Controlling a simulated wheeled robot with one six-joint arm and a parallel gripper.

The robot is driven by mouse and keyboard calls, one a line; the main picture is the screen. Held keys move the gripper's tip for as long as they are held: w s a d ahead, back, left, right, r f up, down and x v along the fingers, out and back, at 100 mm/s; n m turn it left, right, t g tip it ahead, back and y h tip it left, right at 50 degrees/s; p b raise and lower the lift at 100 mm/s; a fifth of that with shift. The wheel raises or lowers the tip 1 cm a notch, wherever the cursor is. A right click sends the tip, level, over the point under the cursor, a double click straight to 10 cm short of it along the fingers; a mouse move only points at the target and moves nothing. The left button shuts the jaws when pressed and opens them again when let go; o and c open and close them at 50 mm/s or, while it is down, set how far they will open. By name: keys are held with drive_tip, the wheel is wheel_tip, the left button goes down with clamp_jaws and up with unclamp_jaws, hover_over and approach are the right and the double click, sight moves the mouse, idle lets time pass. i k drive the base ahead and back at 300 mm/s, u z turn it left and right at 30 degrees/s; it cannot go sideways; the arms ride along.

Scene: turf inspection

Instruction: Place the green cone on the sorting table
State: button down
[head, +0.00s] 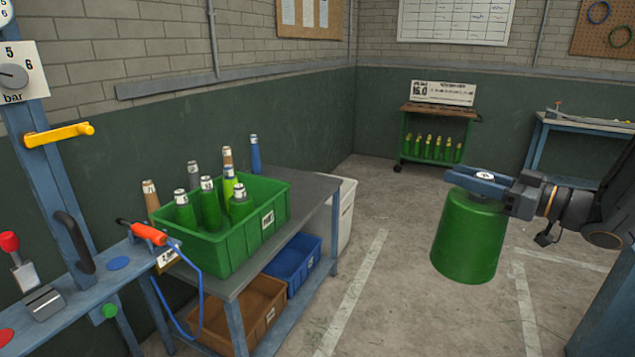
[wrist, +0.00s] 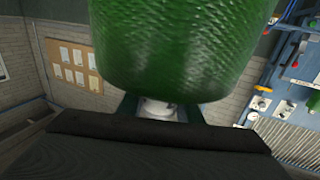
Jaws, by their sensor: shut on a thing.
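The green cone (head: 467,240), a large, slightly tapered green yarn package, hangs in the right half of the head view. My gripper (head: 482,178) is shut on the pale core at its top and holds it upright in the air. In the wrist view the green cone (wrist: 185,45) fills the upper middle, with my gripper (wrist: 158,112) at its core. I cannot tell for sure which table is the sorting table. A grey-topped table (head: 316,193) stands left of centre, apart from the cone. A blue-framed table (head: 590,124) stands at the far right.
A green crate (head: 238,245) with several smaller cones takes up much of the grey table. Blue (head: 292,265) and brown (head: 240,312) bins sit beneath it. A blue panel (head: 60,190) with controls stands at left. A green trolley (head: 432,147) is at the back. Open floor lies between.

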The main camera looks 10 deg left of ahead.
sight(292, 189)
drive_tip(key=i, duration=3.15)
drive_tip(key=u, duration=1.95)
drive_tip(key=i, duration=0.5)
